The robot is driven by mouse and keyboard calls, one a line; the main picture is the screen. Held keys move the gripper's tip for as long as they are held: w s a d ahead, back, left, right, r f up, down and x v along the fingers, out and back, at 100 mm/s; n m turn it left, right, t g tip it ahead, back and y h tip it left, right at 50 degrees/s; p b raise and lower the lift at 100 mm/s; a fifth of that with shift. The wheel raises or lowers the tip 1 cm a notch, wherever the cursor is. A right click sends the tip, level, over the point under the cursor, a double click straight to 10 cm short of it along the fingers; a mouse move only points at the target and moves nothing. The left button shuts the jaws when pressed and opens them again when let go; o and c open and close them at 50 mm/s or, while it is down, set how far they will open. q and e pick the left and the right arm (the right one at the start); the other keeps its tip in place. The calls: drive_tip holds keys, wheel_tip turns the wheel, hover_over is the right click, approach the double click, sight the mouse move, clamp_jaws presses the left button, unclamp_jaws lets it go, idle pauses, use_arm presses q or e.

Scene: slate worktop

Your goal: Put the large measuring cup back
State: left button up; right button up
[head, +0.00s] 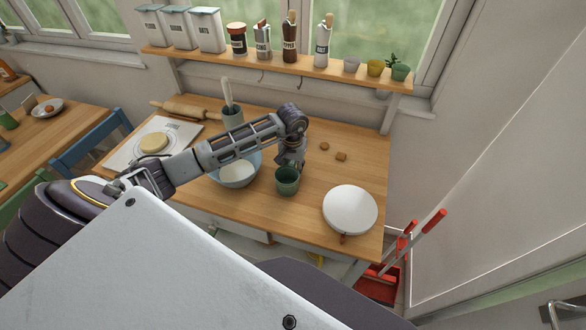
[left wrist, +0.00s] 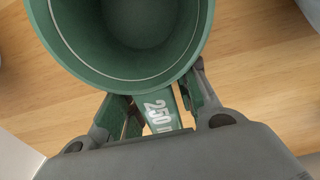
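The large measuring cup (head: 287,181) is green, round and upright over the wooden table, just right of the pale blue bowl. I cannot tell whether its base touches the wood. In the left wrist view the cup (left wrist: 140,25) is seen from above and looks empty, with "250" printed on its handle. My left gripper (head: 291,160) is at the cup's far side. Its fingers (left wrist: 163,105) stand on either side of the handle and appear closed on it, with only a thin sliver of wood showing beside it. My right gripper is not in view.
A blue bowl (head: 236,174) with pale contents stands under my left forearm. A white round scale (head: 350,208) is to the right. A utensil crock (head: 232,117) stands behind. A wall shelf (head: 290,73) above holds canisters, jars and small cups, with hooks beneath.

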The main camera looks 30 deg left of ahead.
use_arm(q)
drive_tip(key=shift+r, duration=0.1)
idle(0.3)
drive_tip(key=shift+r, duration=0.15)
wheel_tip(320, 180, up, 10)
drive_tip(key=shift+s+r+b, duration=0.15)
drive_tip(key=shift+r+b, duration=0.1)
drive_tip(key=shift+b, duration=0.9)
drive_tip(key=shift+r, duration=0.6)
drive_tip(key=shift+s, duration=0.1)
